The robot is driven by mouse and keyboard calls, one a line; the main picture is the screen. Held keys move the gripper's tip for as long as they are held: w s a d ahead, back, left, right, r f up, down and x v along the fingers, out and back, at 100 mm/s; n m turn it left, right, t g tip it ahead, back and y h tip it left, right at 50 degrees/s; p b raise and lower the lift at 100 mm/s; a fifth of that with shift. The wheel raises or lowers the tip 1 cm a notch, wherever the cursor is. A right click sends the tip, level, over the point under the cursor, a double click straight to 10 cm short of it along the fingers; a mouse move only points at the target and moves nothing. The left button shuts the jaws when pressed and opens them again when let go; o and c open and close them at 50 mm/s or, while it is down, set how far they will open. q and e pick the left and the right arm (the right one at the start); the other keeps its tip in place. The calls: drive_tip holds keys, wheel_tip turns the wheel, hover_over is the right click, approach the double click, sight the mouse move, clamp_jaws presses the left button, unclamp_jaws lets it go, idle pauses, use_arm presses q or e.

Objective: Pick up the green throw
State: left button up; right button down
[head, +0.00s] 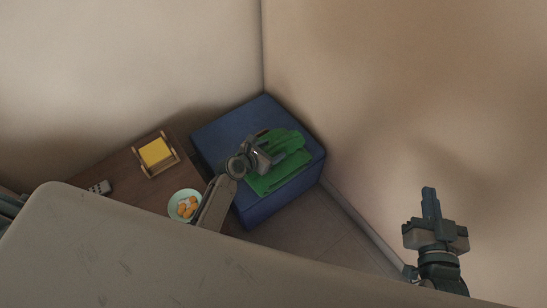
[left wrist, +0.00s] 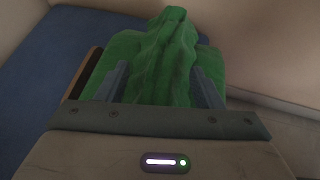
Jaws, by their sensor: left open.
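The green throw (head: 285,174) lies in a loose, rumpled heap on top of a blue ottoman (head: 226,128) in the corner. My left gripper (head: 266,155) is over the throw in the head view and hides part of it. In the left wrist view the throw (left wrist: 160,62) fills the space ahead of and between the fingers of my left gripper (left wrist: 165,85). These fingers are spread apart; I cannot tell whether they touch the cloth. My right gripper (head: 430,205) is far to the right, away from the throw, with its fingers seen close together, edge-on.
A brown wooden table (head: 118,170) stands left of the ottoman. It bears a wooden holder with yellow napkins (head: 155,152), a pale green bowl (head: 173,206) of orange pieces and a remote (head: 100,187). A brown-edged item (left wrist: 84,74) lies beside the throw. Walls close in behind the ottoman.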

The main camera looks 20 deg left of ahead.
use_arm(q)
clamp_jaws()
idle(0.5)
